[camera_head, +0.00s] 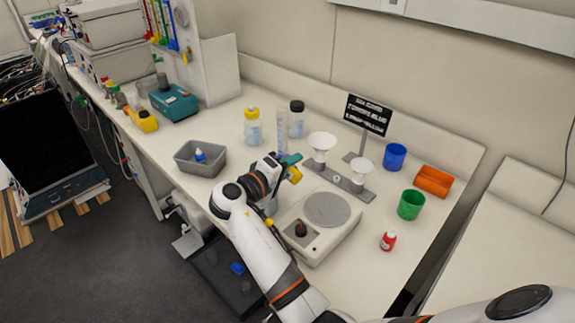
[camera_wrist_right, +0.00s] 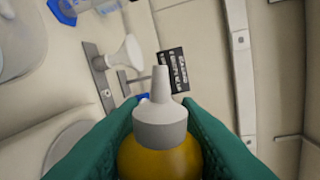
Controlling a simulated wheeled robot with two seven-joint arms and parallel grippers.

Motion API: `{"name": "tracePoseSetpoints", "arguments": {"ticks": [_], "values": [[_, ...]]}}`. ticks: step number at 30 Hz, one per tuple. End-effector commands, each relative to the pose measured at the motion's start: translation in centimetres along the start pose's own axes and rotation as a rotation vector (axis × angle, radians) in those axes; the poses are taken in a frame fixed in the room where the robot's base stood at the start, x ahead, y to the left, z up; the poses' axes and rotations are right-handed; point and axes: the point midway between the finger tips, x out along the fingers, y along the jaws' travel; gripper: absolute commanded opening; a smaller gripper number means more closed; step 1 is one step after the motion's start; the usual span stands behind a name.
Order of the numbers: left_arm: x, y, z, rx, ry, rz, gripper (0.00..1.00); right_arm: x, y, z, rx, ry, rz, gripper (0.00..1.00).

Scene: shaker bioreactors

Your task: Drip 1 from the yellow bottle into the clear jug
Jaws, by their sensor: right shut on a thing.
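My right gripper (camera_head: 291,166), with teal fingers, is shut on the yellow bottle (camera_head: 295,175), held above the bench near the hot plate's back left. In the right wrist view the bottle (camera_wrist_right: 160,158) sits between both fingers (camera_wrist_right: 160,135), its grey cone nozzle pointing away from the gripper. I cannot tell its exact tilt. A clear vessel, likely the clear jug (camera_head: 271,206), shows in part below the gripper, mostly hidden by my arm. My left gripper is out of view.
The hot plate (camera_head: 328,210) stands in front of a grey rack with two white funnels (camera_head: 322,142). A yellow-capped bottle (camera_head: 252,127), clear cylinder (camera_head: 282,130) and dark-capped bottle (camera_head: 296,122) stand behind. Blue (camera_head: 395,157) and green (camera_head: 411,205) cups stand right; a grey tub (camera_head: 185,163) stands left.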

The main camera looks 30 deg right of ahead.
Motion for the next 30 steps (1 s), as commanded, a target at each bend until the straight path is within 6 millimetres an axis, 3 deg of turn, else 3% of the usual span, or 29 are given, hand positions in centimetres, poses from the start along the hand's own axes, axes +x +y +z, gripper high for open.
{"name": "tracePoseSetpoints", "arguments": {"ticks": [6,10,20,30], "values": [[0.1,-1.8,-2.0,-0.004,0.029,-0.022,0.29,-0.1,0.0,-0.3,0.026,-0.006,0.000,0.11],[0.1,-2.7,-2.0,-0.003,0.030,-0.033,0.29,-0.1,-0.1,-0.3,0.025,-0.005,0.000,0.11],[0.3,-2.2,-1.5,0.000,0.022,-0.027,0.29,-0.2,-0.6,-0.1,0.057,-0.011,0.000,0.11],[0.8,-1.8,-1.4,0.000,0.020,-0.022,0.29,-0.5,-2.8,0.7,0.184,-0.032,0.000,0.11]]}}
